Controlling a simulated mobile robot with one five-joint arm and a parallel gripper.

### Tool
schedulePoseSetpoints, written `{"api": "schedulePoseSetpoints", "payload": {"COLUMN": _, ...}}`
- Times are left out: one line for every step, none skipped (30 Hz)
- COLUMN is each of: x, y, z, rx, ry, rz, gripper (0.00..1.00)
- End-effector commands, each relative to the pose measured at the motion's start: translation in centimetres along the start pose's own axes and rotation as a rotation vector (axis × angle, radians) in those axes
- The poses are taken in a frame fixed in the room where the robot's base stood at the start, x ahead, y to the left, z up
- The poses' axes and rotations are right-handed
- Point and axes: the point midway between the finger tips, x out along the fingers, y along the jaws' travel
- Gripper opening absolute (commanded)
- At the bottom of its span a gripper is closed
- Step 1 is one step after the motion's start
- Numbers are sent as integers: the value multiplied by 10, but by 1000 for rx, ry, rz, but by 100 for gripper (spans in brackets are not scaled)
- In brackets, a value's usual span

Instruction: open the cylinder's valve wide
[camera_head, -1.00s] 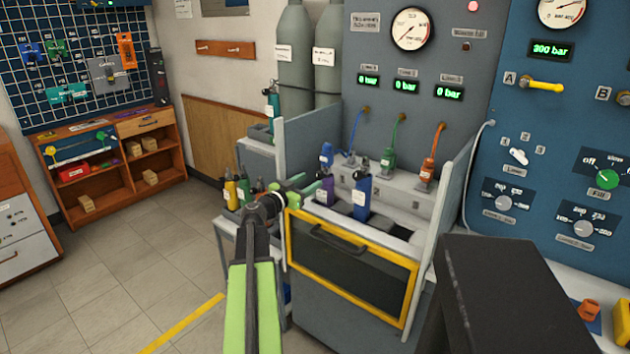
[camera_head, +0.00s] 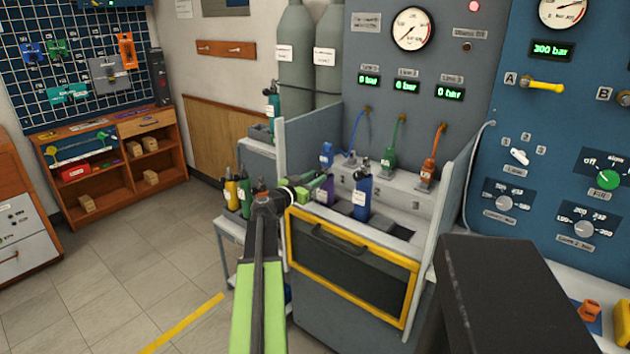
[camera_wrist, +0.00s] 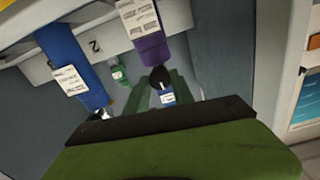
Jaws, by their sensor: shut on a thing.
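The purple cylinder (camera_head: 325,191) stands in the gray bench bay, left of a blue cylinder (camera_head: 361,197). In the wrist view the purple cylinder (camera_wrist: 152,45) has a white label, and a black valve knob (camera_wrist: 159,76) is at its end. My gripper (camera_head: 307,191) reaches in from the left to the cylinder's top. In the wrist view its green fingers (camera_wrist: 162,92) lie on either side of the black knob, shut on it. How far the valve is turned cannot be read.
The bay has gray side walls (camera_head: 452,190) and a yellow-framed front door (camera_head: 350,265). Blue (camera_head: 327,154), green (camera_head: 389,158) and orange (camera_head: 428,168) hose connectors stand behind the cylinders. Several cylinders (camera_head: 244,196) stand on a side cart at left.

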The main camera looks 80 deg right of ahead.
Motion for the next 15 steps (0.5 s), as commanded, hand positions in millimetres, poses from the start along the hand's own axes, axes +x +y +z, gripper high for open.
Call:
{"api": "schedulePoseSetpoints", "payload": {"x": 0, "y": 0, "z": 0, "rx": 0, "ry": 0, "rz": -1, "gripper": 0}}
{"api": "schedulePoseSetpoints", "payload": {"x": -9, "y": 8, "z": -1, "rx": 0, "ry": 0, "rz": 1, "gripper": 0}}
{"api": "schedulePoseSetpoints", "payload": {"x": -5, "y": 4, "z": 0, "rx": -1, "ry": 0, "rz": 1, "gripper": 0}}
{"api": "schedulePoseSetpoints", "payload": {"x": -3, "y": 2, "z": 0, "rx": -2, "ry": 0, "rz": 0, "gripper": 0}}
{"api": "schedulePoseSetpoints", "payload": {"x": -2, "y": 2, "z": 0, "rx": -4, "ry": 0, "rz": 0, "gripper": 0}}
{"api": "schedulePoseSetpoints", "payload": {"x": -1, "y": 1, "z": 0, "rx": -9, "ry": 0, "rz": 0, "gripper": 0}}
{"api": "schedulePoseSetpoints", "payload": {"x": -1, "y": 1, "z": 0, "rx": -13, "ry": 0, "rz": 0, "gripper": 0}}
{"api": "schedulePoseSetpoints", "payload": {"x": 0, "y": 0, "z": 0, "rx": -19, "ry": 0, "rz": 0, "gripper": 0}}
{"api": "schedulePoseSetpoints", "payload": {"x": 0, "y": 0, "z": 0, "rx": -30, "ry": 0, "rz": 0, "gripper": 0}}
{"api": "schedulePoseSetpoints", "payload": {"x": 0, "y": 0, "z": 0, "rx": -41, "ry": 0, "rz": 0, "gripper": 0}}
{"api": "schedulePoseSetpoints", "payload": {"x": 0, "y": 0, "z": 0, "rx": -52, "ry": 0, "rz": 0, "gripper": 0}}
{"api": "schedulePoseSetpoints", "payload": {"x": 0, "y": 0, "z": 0, "rx": -71, "ry": 0, "rz": 0, "gripper": 0}}
{"api": "schedulePoseSetpoints", "payload": {"x": 1, "y": 0, "z": 0, "rx": -86, "ry": 0, "rz": 0, "gripper": 0}}
{"api": "schedulePoseSetpoints", "payload": {"x": 1, "y": 0, "z": 0, "rx": -105, "ry": 0, "rz": 0, "gripper": 0}}
{"api": "schedulePoseSetpoints", "payload": {"x": 1, "y": 0, "z": 0, "rx": -130, "ry": 0, "rz": 0, "gripper": 0}}
